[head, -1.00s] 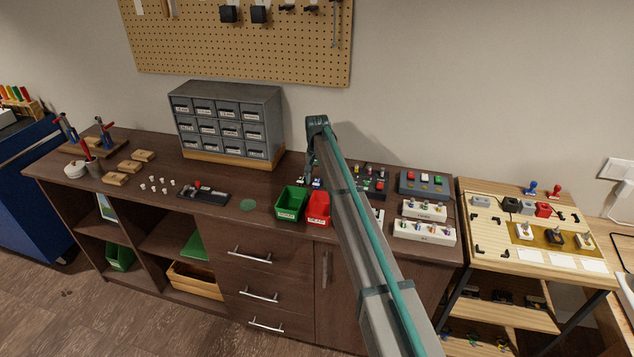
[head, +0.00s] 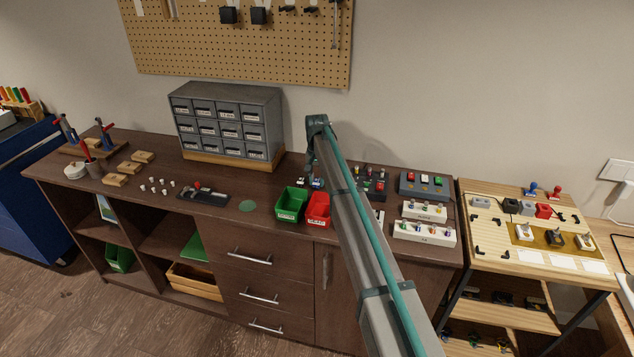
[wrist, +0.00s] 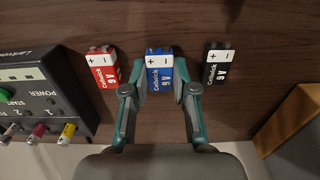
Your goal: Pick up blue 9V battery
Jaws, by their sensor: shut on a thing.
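The blue 9V battery (wrist: 159,77) has a white band with plus and minus signs. It is in the middle of the wrist view, between the two teal fingers of my gripper (wrist: 160,70). The fingers are shut on its sides. I cannot tell whether it is clear of the wooden top.
In the wrist view, a red battery (wrist: 102,70) is left of the blue one and a black battery (wrist: 216,69) is right. A control box (wrist: 35,95) is at left. In the head view, green (head: 291,204) and red (head: 317,209) bins stand on the counter.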

